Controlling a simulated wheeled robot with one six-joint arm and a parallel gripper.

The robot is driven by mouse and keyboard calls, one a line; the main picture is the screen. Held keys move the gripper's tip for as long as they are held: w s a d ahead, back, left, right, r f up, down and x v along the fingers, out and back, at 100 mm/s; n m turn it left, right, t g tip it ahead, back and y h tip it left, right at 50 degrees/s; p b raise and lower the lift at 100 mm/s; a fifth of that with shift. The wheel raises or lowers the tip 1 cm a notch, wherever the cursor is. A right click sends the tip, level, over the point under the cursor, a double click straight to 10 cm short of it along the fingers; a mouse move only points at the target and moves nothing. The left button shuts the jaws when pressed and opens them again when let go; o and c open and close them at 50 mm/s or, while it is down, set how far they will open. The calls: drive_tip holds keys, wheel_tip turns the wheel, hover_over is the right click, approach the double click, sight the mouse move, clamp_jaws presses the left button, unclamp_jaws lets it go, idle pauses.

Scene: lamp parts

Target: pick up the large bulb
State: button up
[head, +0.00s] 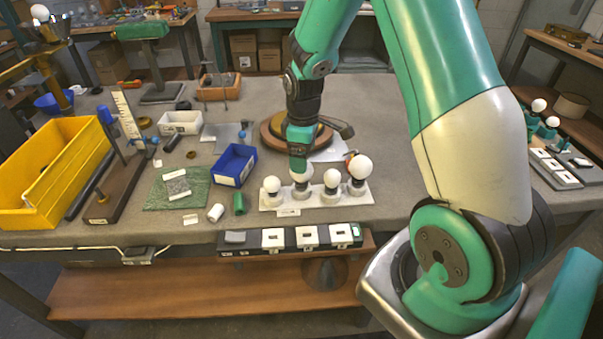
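Several white round bulbs stand upright in a row on a white strip (318,199) near the table's front edge. The rightmost bulb (360,168) looks the largest. A smaller bulb (332,179) stands to its left, and another small bulb (272,185) is at the left end. My gripper (301,165) points down at the second bulb from the left (302,180) and hides part of it. I cannot tell whether the fingers touch that bulb or are open or shut.
A round wooden base (272,138) stands behind the row. A yellow bin (60,165) stands far left. A black rack with white sockets (290,239) runs along the front edge.

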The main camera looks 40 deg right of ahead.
sight(301, 178)
drive_tip(key=f, duration=0.1)
drive_tip(key=f+p, duration=0.1)
drive_tip(key=f, duration=0.3)
drive_tip(key=shift+a, duration=0.25)
drive_tip(key=c, duration=0.9)
